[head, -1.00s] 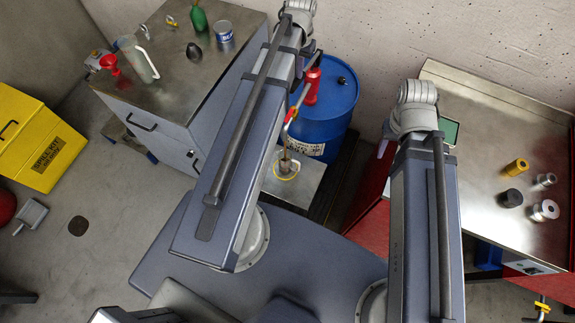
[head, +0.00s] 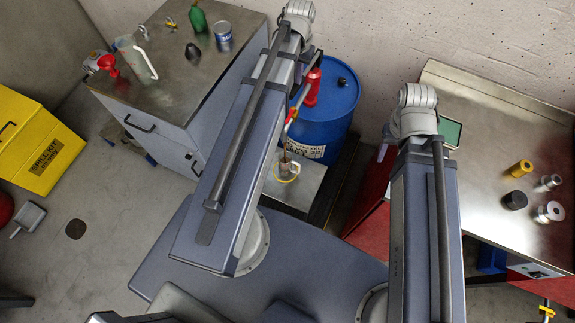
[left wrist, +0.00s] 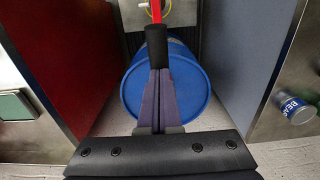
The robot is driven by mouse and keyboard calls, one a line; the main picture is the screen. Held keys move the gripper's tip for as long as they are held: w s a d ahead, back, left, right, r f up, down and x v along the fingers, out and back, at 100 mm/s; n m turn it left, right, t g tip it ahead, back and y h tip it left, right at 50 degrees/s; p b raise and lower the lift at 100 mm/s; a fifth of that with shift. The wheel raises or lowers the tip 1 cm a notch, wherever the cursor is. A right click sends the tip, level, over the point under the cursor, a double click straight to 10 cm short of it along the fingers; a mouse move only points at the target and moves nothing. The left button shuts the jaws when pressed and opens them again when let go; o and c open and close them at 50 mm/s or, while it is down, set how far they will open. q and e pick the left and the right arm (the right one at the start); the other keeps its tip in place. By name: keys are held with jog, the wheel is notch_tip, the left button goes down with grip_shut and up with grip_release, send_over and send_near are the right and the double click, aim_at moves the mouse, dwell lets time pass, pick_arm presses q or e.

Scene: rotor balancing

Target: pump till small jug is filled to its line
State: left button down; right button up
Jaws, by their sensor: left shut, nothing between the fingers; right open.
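The blue drum (head: 335,110) stands at the back with a red pump part (head: 313,88) on top. A bent outlet pipe (head: 291,118) hangs over a small jug (head: 291,169) on a low metal stand; a thin brown line runs down to it. The jug's level and line are too small to read. In the left wrist view, my left gripper (left wrist: 160,75) is shut and empty, its tips at the black grip (left wrist: 157,45) of the red pump lever (left wrist: 156,12). I cannot tell whether they touch. My arm hides this gripper in the head view. My right gripper is out of view.
A grey cabinet (head: 190,85) at left carries a larger clear jug (head: 136,62), a red funnel (head: 107,65), a green bottle (head: 198,18) and a can (head: 223,36). A yellow spill-kit box (head: 35,140) stands far left. A metal-topped bench (head: 490,130) with several small parts is at right.

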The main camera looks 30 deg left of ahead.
pick_arm(q)
notch_tip(320, 180, up, 16)
jog(key=w+p, duration=0.2)
jog(key=p, duration=1.3)
jog(key=shift+f, duration=0.1)
jog(key=s+d+f+m+b, duration=0.2)
jog(key=s+d+f+b, duration=0.5)
jog(key=d+f+b, duration=0.4)
jog(key=s+d+f+m+y+b, duration=0.1)
jog(key=s+d+f+m+b, duration=0.1)
jog(key=s+d+f+b, duration=0.5)
jog(key=d+f+b, duration=0.4)
jog(key=shift+s, duration=0.3)
